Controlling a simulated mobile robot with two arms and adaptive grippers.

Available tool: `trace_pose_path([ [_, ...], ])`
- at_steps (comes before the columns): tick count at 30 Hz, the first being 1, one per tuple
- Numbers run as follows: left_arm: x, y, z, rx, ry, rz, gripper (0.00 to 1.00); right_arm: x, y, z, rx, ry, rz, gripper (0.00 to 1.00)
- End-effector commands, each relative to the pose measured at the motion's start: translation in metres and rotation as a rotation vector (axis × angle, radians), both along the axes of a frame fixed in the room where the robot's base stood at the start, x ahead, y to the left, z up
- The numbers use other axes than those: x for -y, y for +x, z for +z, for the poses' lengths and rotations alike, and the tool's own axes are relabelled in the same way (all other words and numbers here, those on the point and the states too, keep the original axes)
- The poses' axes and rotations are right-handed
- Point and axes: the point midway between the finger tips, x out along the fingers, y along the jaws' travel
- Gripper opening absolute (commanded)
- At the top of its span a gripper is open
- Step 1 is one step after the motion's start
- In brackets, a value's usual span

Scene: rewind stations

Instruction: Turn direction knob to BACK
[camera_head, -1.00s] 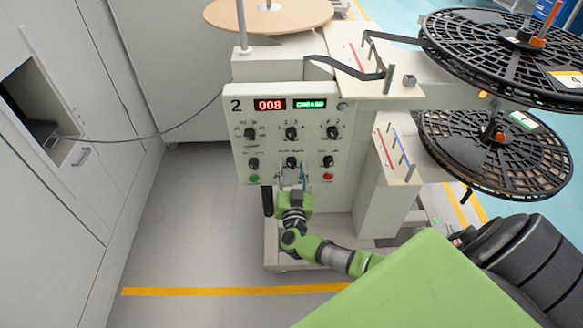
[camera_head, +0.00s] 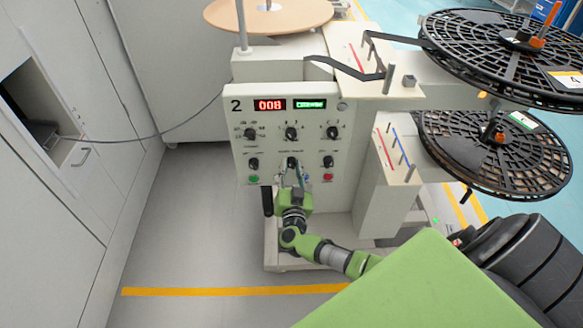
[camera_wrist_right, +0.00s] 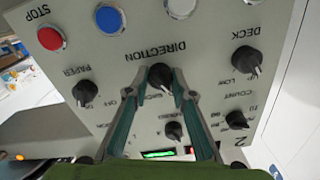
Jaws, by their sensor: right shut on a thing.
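The black direction knob (camera_wrist_right: 160,77) sits on the pale control panel of station 2, beside the upside-down label DIRECTION in the wrist view. In the head view this knob (camera_head: 291,162) is the middle one of the lower row. My right gripper (camera_wrist_right: 160,92) has its two fingers on either side of the knob and is shut on it. In the head view my right gripper (camera_head: 290,173) reaches up to the panel from below. The small position words by the knob are partly hidden by the fingers. My left gripper is not in view.
Other black knobs surround it, including the deck knob (camera_wrist_right: 245,60) and paper knob (camera_wrist_right: 84,92). A red stop button (camera_wrist_right: 50,38) and blue button (camera_wrist_right: 109,18) lie on the panel. Black reels (camera_head: 490,150) stand right. Floor left of the station is clear.

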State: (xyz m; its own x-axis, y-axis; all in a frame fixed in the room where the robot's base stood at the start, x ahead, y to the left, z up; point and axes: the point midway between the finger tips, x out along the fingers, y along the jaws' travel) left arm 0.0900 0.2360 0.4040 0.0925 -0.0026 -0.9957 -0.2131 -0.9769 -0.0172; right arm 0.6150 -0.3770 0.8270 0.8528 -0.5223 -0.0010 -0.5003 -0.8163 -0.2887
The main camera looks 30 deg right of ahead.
Motion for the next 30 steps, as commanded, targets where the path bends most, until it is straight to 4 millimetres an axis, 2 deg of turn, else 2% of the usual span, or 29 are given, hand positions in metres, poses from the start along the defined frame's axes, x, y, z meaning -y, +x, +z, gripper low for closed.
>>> trace_pose_path([
  [8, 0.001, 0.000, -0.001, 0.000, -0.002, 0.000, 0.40, 0.000, -0.001, -0.002, 0.105, 0.175, -0.004, 0.01],
  [30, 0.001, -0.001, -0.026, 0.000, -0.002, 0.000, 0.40, 0.000, -0.001, -0.002, 0.440, 0.718, -0.003, 0.01],
])
